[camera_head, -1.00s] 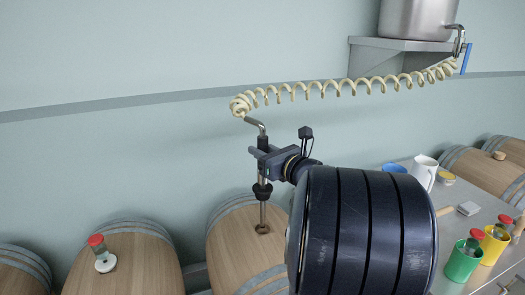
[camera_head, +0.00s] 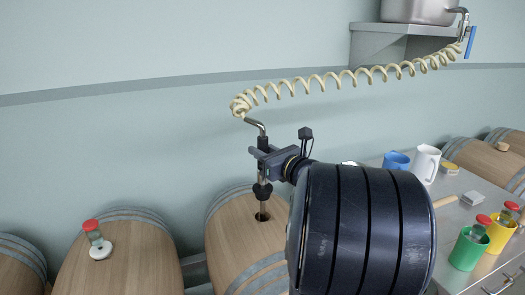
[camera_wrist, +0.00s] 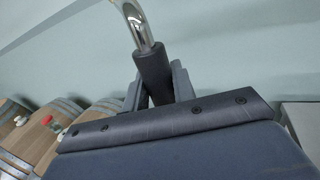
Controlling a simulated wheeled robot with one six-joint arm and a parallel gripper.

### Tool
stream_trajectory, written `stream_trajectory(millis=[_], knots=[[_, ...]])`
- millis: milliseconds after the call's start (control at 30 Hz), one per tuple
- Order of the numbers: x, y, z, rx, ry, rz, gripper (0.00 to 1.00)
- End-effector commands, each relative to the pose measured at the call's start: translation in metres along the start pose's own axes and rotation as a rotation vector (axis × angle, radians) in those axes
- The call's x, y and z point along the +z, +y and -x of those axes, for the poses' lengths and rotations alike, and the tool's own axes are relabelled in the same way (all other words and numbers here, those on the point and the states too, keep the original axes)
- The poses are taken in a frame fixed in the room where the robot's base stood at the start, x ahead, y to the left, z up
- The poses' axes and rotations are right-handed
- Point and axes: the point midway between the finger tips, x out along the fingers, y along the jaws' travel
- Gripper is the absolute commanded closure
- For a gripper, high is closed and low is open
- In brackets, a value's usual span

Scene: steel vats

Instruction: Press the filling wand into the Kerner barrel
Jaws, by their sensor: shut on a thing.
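The filling wand (camera_head: 263,144) has a bent steel top, a dark grip, a black stopper (camera_head: 262,191) and a thin steel tube below. My gripper (camera_head: 263,159) is shut on its dark grip and holds it upright above a wooden barrel (camera_head: 240,245). The tube reaches down to the dark bung hole (camera_head: 262,216) and appears to enter it; the stopper is still clear above the hole. No name shows on this barrel. In the wrist view the wand's grip (camera_wrist: 153,72) stands between my fingers (camera_wrist: 157,90); the tube's lower end is hidden.
A cream coiled hose (camera_head: 345,80) runs from the wand to a steel vat (camera_head: 418,10) on a wall shelf (camera_head: 385,43). Another barrel (camera_head: 120,255) at left carries a white disc with a red-capped glass piece (camera_head: 95,240). A steel table (camera_head: 455,215) with cups and a jug stands right.

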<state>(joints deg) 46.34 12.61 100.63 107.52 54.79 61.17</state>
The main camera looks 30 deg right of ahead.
Motion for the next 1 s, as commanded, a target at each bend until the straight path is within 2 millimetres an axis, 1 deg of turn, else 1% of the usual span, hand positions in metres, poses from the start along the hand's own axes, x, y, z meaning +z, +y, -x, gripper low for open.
stream_trajectory(millis=[100, 1000], knots=[[-0.007, 0.0, 0.0, 0.0, -0.002, 0.001, 1.0], [-0.051, 0.0, 0.0, 0.0, -0.002, 0.0, 1.0]])
